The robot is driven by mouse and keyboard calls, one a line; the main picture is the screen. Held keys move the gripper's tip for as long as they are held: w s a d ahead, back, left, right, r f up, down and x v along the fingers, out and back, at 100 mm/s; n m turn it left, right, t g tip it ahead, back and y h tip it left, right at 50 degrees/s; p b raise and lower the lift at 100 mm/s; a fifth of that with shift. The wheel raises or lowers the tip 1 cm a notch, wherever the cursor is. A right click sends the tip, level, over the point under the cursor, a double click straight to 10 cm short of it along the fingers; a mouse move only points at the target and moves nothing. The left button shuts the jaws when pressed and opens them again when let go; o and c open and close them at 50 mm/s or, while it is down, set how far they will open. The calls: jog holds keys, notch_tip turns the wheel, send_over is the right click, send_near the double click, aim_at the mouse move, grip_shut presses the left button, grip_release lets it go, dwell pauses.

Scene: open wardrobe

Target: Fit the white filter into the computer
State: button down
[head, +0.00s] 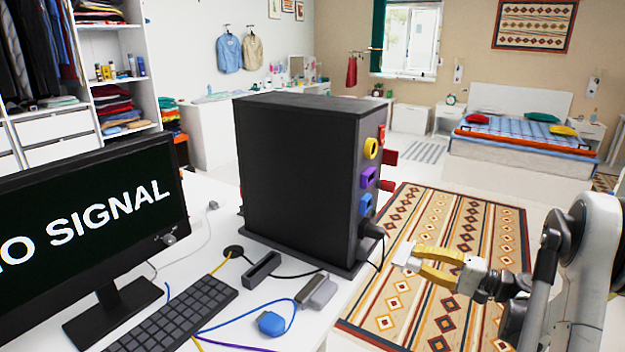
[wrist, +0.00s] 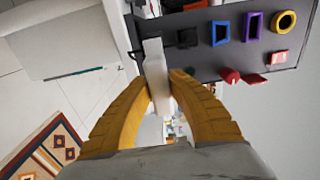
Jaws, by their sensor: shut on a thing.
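The black computer (head: 290,165) stands upright on the white desk. One narrow face carries a yellow ring (head: 371,148), a purple frame (head: 368,177) and a blue frame (head: 366,204). My gripper (head: 428,266) is to the right of the computer, apart from it, with its yellow fingers shut on the white filter (head: 404,257). In the wrist view, the filter (wrist: 157,72) is a pale slab that sticks out past the fingertips towards the computer (wrist: 205,62). The blue, purple and yellow frames and a dark socket (wrist: 187,38) show there.
On the desk are a monitor (head: 100,225) reading "NO SIGNAL", a keyboard (head: 180,315), a blue plug (head: 271,323), a grey connector (head: 316,291) and loose cables. Red parts (head: 388,158) jut from the computer. A patterned rug (head: 470,230) lies on open floor beyond.

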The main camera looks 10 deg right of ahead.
jog(key=shift+w+a, duration=0.1)
jog(key=shift+a, duration=0.05)
jog(key=shift+x, duration=2.15)
jog(key=shift+x, duration=2.15)
jog(key=c, duration=1.2)
grip_release()
jog(key=shift+c, duration=0.2)
send_near(399, 251)
jog(key=shift+f+x, duration=0.2)
jog(key=shift+x, duration=0.9)
